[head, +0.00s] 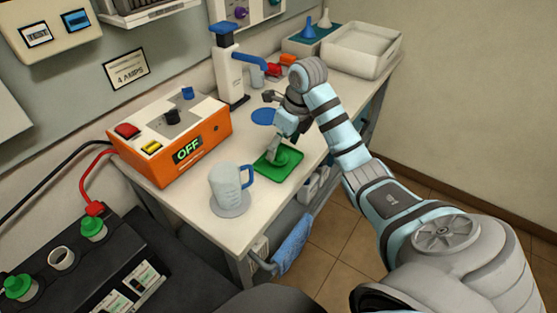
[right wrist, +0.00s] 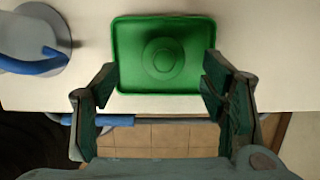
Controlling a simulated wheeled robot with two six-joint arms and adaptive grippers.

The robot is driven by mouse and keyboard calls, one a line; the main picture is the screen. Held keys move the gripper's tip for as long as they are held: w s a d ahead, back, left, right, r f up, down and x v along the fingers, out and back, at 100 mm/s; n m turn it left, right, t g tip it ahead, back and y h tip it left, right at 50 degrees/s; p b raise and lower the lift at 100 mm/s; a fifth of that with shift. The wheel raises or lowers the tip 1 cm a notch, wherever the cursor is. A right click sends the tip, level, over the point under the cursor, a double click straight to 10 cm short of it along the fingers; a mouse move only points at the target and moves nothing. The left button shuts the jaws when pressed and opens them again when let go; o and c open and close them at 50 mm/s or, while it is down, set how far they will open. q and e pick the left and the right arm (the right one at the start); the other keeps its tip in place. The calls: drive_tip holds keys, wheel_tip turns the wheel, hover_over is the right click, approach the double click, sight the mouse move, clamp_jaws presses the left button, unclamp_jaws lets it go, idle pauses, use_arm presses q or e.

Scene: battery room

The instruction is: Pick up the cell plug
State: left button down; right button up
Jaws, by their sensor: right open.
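The green cell plug (head: 284,160) is on a small green tray (head: 265,172) on the white bench, partly hidden by my gripper in the head view. In the right wrist view, the round plug (right wrist: 164,58) is near the middle of the tray (right wrist: 128,78). My right gripper (head: 276,152) is over the tray. It is open and empty in the right wrist view (right wrist: 157,82), its fingers apart on either side with the plug ahead between them. My left gripper is not in view.
A grey jug (head: 226,188) with a blue handle stands beside the tray. An orange charger (head: 185,145) reading OFF is behind it. A dark battery (head: 80,275) with green plugs and an open cell hole (head: 62,258) is at lower left. A white basin (head: 358,50) is at the far end.

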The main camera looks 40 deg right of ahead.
sight(279, 152)
drive_tip(key=x, duration=0.4)
drive_tip(key=shift+w+d+f+b, duration=0.2)
drive_tip(key=shift+f+b, duration=0.05)
drive_tip(key=shift+b, duration=0.05)
drive_tip(key=c, duration=0.9)
drive_tip(key=shift+r, duration=0.1)
